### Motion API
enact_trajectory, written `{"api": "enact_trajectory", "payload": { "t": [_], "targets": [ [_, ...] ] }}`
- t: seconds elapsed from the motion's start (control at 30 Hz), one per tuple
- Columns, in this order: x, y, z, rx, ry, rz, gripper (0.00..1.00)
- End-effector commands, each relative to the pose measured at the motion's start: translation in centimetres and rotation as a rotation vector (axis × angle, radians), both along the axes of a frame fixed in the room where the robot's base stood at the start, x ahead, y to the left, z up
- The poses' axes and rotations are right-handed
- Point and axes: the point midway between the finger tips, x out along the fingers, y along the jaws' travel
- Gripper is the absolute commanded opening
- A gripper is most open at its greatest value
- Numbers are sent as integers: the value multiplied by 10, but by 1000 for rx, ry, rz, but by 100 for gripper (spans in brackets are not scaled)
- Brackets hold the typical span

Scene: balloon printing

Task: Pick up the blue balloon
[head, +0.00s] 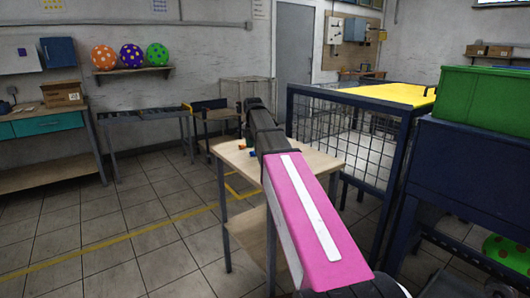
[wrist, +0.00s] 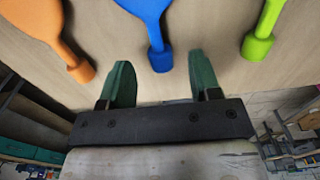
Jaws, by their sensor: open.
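The uninflated blue balloon (wrist: 152,22) lies on a light wooden table top, in the top middle of the wrist view. Its neck points down toward my gripper (wrist: 159,62). My gripper is open, with its two green fingers apart and nothing between them.
An orange balloon (wrist: 45,30) lies left of the blue one and a green balloon (wrist: 265,32) lies right. A wire-mesh cage with a yellow top (head: 395,94) stands right of the table. A green crate (head: 485,100) is at far right. Open floor lies left.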

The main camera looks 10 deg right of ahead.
Motion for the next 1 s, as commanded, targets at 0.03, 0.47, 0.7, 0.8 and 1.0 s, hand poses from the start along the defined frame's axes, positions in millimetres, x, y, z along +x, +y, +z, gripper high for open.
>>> {"api": "enact_trajectory", "payload": {
  "t": [0.03,0.47,0.7,0.8,1.0],
  "targets": [
    [-1,0,-8,0,1,0,57],
    [0,0,-24,0,-1,0,44],
    [0,0,-24,0,-1,0,13],
    [0,0,-24,0,0,0,13],
    [0,0,-22,0,-1,0,13]
  ]
}}
